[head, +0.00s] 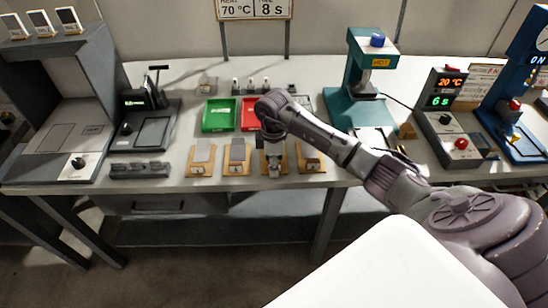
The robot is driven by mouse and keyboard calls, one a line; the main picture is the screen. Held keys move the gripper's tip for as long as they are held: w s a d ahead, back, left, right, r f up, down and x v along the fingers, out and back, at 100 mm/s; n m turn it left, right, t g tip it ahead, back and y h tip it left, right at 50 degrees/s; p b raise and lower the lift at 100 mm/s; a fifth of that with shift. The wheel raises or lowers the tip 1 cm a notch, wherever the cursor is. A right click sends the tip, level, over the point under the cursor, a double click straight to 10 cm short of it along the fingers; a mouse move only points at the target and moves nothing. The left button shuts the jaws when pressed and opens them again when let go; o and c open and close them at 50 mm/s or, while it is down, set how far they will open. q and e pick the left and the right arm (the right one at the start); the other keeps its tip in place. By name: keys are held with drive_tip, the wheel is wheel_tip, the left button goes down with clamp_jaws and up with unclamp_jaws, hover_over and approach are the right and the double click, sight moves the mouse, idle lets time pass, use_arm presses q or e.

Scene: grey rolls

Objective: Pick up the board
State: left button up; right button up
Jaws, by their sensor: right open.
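Several small wooden boards with grey pieces on them stand in a row along the table's front edge: a far-left board (200,168), a second board (236,168), a third board partly hidden behind my right gripper, and a far-right board (312,168). I cannot tell which one the task means. My right gripper (274,172) points down over the third board, open. The picture is too small to show whether it touches the board or the grey piece. My left gripper is not in view.
A green tray (217,116) and a red tray (250,122) lie behind the boards. A teal press (352,108) and a box with red digits (446,118) stand to the right. A black device (142,124) and a dark ridged block (140,170) are at left.

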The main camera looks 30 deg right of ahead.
drive_tip(key=shift+c, duration=0.2)
clamp_jaws()
drive_tip(key=shift+r, duration=0.1)
drive_tip(key=shift+r, duration=0.2)
wheel_tip(320, 180, up, 3)
drive_tip(key=shift+w+r+b, duration=0.1)
drive_tip(key=shift+r+b, duration=0.05)
drive_tip(key=shift+b, duration=0.3)
drive_tip(key=s+d+r+b, duration=0.2)
drive_tip(key=s+d+r, duration=0.5)
drive_tip(key=s, duration=0.1)
drive_tip(key=shift+s+d, duration=0.35)
drive_tip(key=shift+s, duration=0.05)
